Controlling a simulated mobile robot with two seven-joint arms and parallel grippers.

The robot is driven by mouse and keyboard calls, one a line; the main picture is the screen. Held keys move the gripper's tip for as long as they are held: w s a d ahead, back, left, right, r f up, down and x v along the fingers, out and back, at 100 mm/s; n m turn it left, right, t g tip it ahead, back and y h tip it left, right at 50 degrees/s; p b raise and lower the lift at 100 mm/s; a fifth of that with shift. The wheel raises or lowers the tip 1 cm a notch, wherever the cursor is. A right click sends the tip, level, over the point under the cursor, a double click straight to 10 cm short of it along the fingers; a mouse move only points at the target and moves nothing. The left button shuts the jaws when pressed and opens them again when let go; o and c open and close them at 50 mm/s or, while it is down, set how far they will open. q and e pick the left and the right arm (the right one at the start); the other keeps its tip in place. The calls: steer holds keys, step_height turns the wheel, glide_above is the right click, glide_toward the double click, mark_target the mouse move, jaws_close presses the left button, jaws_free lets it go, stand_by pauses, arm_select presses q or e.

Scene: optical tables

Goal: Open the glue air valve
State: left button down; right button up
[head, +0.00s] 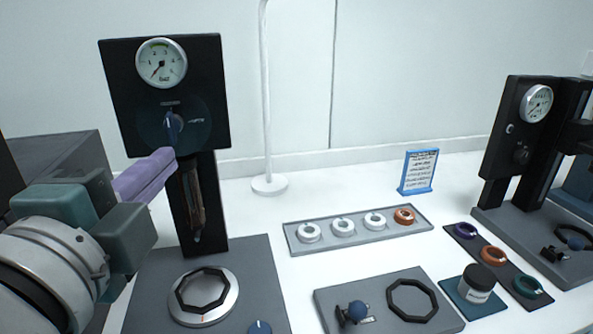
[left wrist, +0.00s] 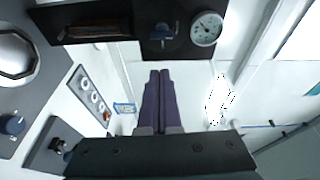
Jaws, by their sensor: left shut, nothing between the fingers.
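The glue air valve shows as a blue knob (head: 173,124) on the dark upright panel (head: 120,80) at the left, below a round white gauge (head: 161,63). The knob's handle looks close to upright in the head view. The gauge needle points to the lower left. In the left wrist view the knob (left wrist: 163,32) is near the top, with the gauge (left wrist: 207,28) to its right. My left gripper (head: 170,158), with purple fingers, is shut and empty. Its tips appear just below the knob in the head view; I cannot tell whether they touch. My right gripper is not in view.
A grey base (head: 255,270) with a round metal plate (head: 232,300) lies below the panel. A tray (head: 292,239) with several rings and a blue sign (head: 419,171) are to the right. A second gauge station (head: 507,115) stands far right. A white pole (head: 265,90) rises behind.

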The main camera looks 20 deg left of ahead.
mark_target(171, 128)
arm_select(q)
steer(key=shift+w+d+f+m+t+h, duration=0.2)
steer(key=shift+d+f+m, duration=0.1)
steer(key=shift+d, duration=0.1)
steer(key=shift+w+d+f+m+t+h, duration=0.1)
steer(key=shift+w+d+f+m+h, duration=0.1)
steer(key=shift+d+m, duration=0.15)
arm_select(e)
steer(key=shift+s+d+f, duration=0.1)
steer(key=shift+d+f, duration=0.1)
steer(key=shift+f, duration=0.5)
arm_select(q)
steer(key=w, duration=0.3)
steer(key=w+a+p, duration=0.1)
steer(key=w, duration=0.2)
steer(key=w+a, duration=0.1)
steer(key=w, duration=0.3)
steer(key=shift+r, duration=0.15)
steer(key=shift+s+a+p, duration=0.65)
steer(key=shift+s+a, duration=0.1)
steer(key=shift+a, duration=0.3)
steer(key=shift+s+a, duration=0.45)
steer(key=shift+a, duration=0.25)
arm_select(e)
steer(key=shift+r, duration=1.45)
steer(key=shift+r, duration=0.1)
